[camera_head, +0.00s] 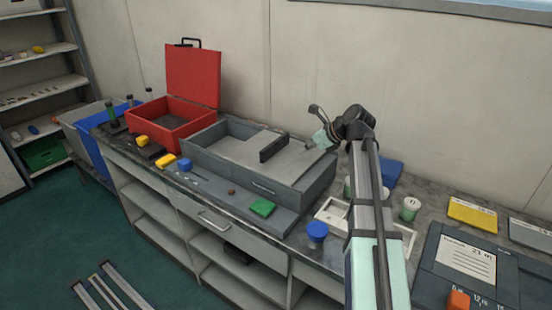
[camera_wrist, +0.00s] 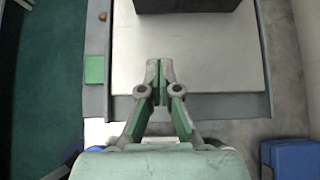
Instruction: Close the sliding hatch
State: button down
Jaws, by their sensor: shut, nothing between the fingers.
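The sliding hatch is a flat light-grey panel (camera_head: 297,160) on a grey open-topped box (camera_head: 300,192). It covers the box's right part, and an opening shows at the left end. A dark upright handle block (camera_head: 273,147) stands on the panel; its near part shows at the top of the wrist view (camera_wrist: 187,5). My gripper (camera_head: 309,146) is above the panel's right part, to the right of the handle and apart from it. In the wrist view my gripper (camera_wrist: 157,68) has its fingers together, empty, over the bare panel (camera_wrist: 215,55).
A green block (camera_head: 262,207) and a small brown knob (camera_head: 231,192) lie on the box's front ledge. An open red case (camera_head: 172,118) stands left. A blue-topped jar (camera_head: 317,232) and white tray (camera_head: 333,212) are at the near right. A blue item (camera_wrist: 295,158) lies beyond the box's right end.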

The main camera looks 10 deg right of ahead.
aim_at(270, 157)
jog(key=p+x, duration=0.2)
jog(key=x, duration=0.8)
jog(key=shift+w+a+r+p, duration=0.15)
jog(key=shift+w+a+p, duration=0.6)
jog(key=shift+w, duration=0.2)
jog(key=shift+w+a, duration=0.45)
jog(key=shift+a, duration=0.1)
